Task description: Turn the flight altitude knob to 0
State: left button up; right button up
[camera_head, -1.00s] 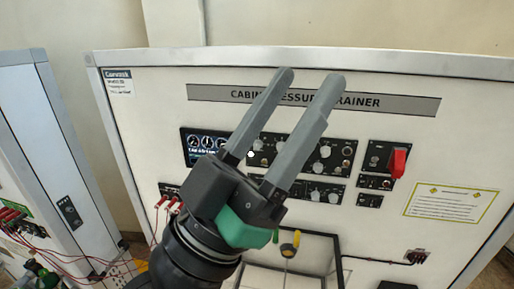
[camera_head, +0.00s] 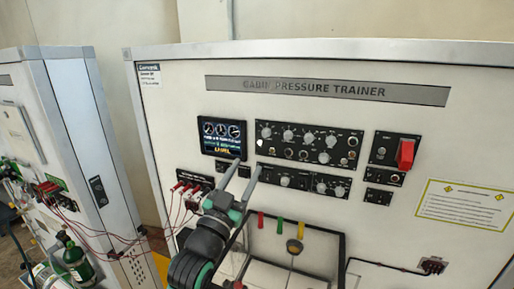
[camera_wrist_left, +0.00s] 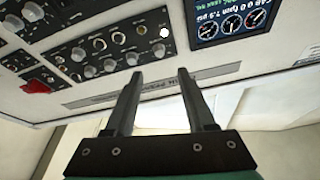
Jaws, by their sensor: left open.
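The cabin pressure trainer (camera_head: 384,225) has two black knob panels. Labels are too small to read, so I cannot tell which knob is flight altitude. My left gripper (camera_head: 242,170) is open and empty, its fingers pointing up between the screen and the lower panel's left end. In the left wrist view, the open fingers (camera_wrist_left: 159,73) show before the upside-down panels, apart from any knob. My right gripper is not in view.
A lit screen (camera_head: 222,138) sits left of the panels, with red plugs and cables (camera_head: 185,187) below it. A red switch cover (camera_head: 405,153) is at the right. A clear-fronted box (camera_head: 290,245) lies below. Another cabinet (camera_head: 85,130) stands at left.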

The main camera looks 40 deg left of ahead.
aim_at(264, 136)
pick_arm(q)
jog(key=p+x, duration=0.2)
jog(key=x, duration=0.9)
jog(key=shift+w+r, duration=0.2)
jog(key=shift+w, duration=0.05)
grip_shut()
